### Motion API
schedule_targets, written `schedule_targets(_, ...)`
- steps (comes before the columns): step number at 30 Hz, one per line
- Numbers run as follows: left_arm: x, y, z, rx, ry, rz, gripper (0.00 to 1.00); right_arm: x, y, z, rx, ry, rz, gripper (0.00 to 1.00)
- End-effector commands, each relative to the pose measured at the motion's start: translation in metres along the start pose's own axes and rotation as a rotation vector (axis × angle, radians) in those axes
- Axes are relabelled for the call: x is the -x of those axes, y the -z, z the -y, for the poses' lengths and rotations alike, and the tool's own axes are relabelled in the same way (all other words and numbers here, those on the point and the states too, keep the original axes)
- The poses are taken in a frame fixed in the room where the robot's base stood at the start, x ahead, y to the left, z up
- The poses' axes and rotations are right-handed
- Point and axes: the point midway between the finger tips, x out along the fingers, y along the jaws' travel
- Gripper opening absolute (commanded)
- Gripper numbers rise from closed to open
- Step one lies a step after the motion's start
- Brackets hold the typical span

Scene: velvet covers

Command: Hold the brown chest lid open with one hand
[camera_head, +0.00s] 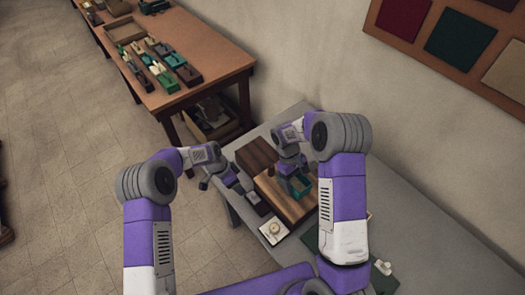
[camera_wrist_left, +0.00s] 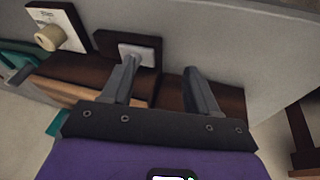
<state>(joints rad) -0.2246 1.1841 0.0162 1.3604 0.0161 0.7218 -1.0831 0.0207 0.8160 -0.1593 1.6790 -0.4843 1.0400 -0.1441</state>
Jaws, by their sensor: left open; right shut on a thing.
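A dark brown chest-like block (camera_head: 257,155) sits on the grey table at the far left end of a wooden board (camera_head: 284,205); I cannot make out whether its lid is raised. My left gripper (camera_head: 236,187) is open and empty, left of the board, near a small dark brown box (camera_head: 257,204). In the left wrist view, the open fingers (camera_wrist_left: 163,80) point toward brown surfaces, and the small dark box with a grey patch (camera_wrist_left: 128,48) lies beyond them. My right gripper (camera_head: 292,173) is shut at a small teal box (camera_head: 299,187) over the board; its fingertips are partly hidden.
A white card with a round cream knob (camera_head: 273,230) lies at the table's front edge; it also shows in the left wrist view (camera_wrist_left: 55,30). Green cloth and a white piece (camera_head: 383,267) lie at right. Another wooden table (camera_head: 200,45) with several small boxes stands behind. A wall runs along the right.

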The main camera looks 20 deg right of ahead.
Motion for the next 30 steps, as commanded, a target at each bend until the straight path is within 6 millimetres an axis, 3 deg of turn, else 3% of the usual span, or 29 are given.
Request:
schedule_targets(3,0.02,0.041,0.004,-0.21,-0.013,0.012,0.6,0.0,0.0,0.0,0.0,0.0,0.0,0.45)
schedule_targets(9,0.055,0.099,-0.005,-0.548,-0.05,0.033,0.6,0.0,0.0,0.0,0.0,0.0,0.0,0.45)
schedule_targets(12,0.071,0.12,-0.013,-0.684,-0.067,0.04,0.6,0.0,0.0,0.0,0.0,0.0,0.0,0.45)
schedule_targets(18,0.09,0.143,-0.026,-0.848,-0.091,0.048,0.6,0.0,0.0,0.0,0.0,0.0,0.0,0.45)
schedule_targets(23,0.085,0.147,-0.03,-0.885,-0.099,0.051,0.6,0.0,0.0,0.0,0.0,0.0,0.0,0.45)
schedule_targets(30,0.041,0.142,-0.034,-0.884,-0.102,0.051,0.6,0.0,0.0,0.0,0.0,0.0,0.0,0.45)
